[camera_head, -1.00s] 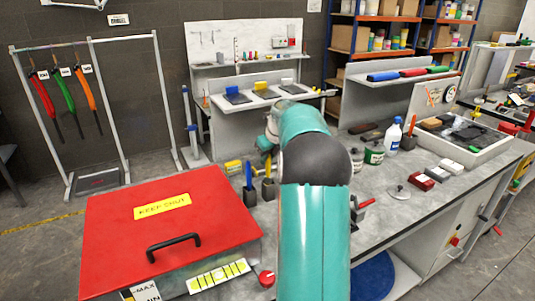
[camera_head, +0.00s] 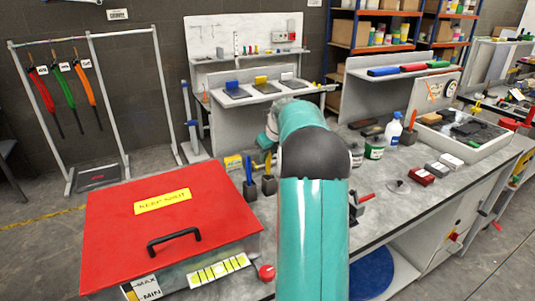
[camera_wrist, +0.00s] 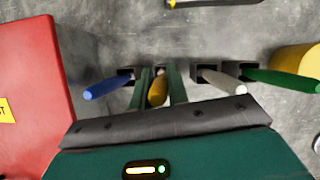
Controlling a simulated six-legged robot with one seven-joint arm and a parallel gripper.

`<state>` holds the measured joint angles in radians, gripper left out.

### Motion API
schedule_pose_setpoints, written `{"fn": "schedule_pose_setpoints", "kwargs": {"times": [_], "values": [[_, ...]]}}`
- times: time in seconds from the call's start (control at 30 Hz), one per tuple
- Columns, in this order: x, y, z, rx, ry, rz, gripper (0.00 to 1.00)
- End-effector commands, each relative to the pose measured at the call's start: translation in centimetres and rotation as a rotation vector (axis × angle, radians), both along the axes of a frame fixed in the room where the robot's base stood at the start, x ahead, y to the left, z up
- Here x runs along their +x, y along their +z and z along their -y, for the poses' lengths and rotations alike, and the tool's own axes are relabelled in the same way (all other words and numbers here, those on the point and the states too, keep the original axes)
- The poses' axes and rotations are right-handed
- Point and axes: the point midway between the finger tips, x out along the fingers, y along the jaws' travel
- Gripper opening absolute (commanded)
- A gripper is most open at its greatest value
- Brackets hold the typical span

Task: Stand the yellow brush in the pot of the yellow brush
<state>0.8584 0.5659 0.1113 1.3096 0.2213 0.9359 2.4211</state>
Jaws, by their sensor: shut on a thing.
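In the wrist view my gripper (camera_wrist: 159,70) is shut on the yellow brush (camera_wrist: 157,92), with its rounded handle end towards the camera between the two fingers. The blue brush (camera_wrist: 107,83) stands in a dark pot just left of it, the white brush (camera_wrist: 228,85) just right, and the green brush (camera_wrist: 283,80) farther right. In the head view a dark pot (camera_head: 269,185) stands right of the blue brush's pot (camera_head: 250,191), below my wrist. A thin handle shows above it. The fingers hide the yellow brush's lower end, so I cannot tell whether it is in a pot.
A red box lid (camera_head: 110,215) with a black handle lies close left of the pots. A yellow object (camera_head: 233,163) is behind them. Jars (camera_head: 374,148) and a bottle (camera_head: 394,130) stand right of my arm.

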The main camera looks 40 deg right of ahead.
Motion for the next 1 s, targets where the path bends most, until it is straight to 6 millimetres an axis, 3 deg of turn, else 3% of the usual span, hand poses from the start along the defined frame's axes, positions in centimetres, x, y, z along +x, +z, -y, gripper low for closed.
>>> {"fn": "schedule_pose_setpoints", "kwargs": {"times": [0.8,0.83,0.93,1.0], "values": [[0.02,-1.02,-0.03,0.000,0.000,0.000,0.00],[0.01,-1.03,-0.03,0.000,0.000,0.000,0.18],[0.02,-1.02,-0.03,0.000,0.000,0.000,0.38],[0.01,-1.03,-0.03,0.000,0.000,0.000,0.42]]}}
